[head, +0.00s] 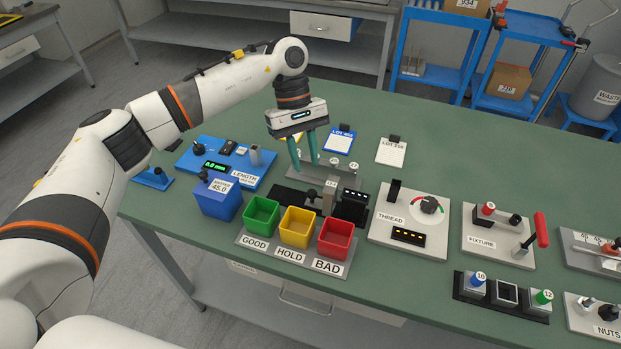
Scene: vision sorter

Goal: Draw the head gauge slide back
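A black gauge (351,207) with a small lit display stands near the middle of the green bench. It carries no readable name, so I cannot be sure it is the head gauge. A dark track (288,195) runs left from it, with a small grey block (329,196) and a knobbed post (312,199) beside the display. My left gripper (304,166) points down above and behind this track. Its two teal fingers are apart with nothing visible between them. The fingertips are close to a grey rack (339,177); contact cannot be told. My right gripper is out of view.
Green, yellow and red bins (333,240) stand in front of the gauge. A blue box (217,198) and blue LENGTH gauge (228,160) lie left, the THREAD plate (410,221) right. Lot cards (391,151) lie behind. The bench's back right is clear.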

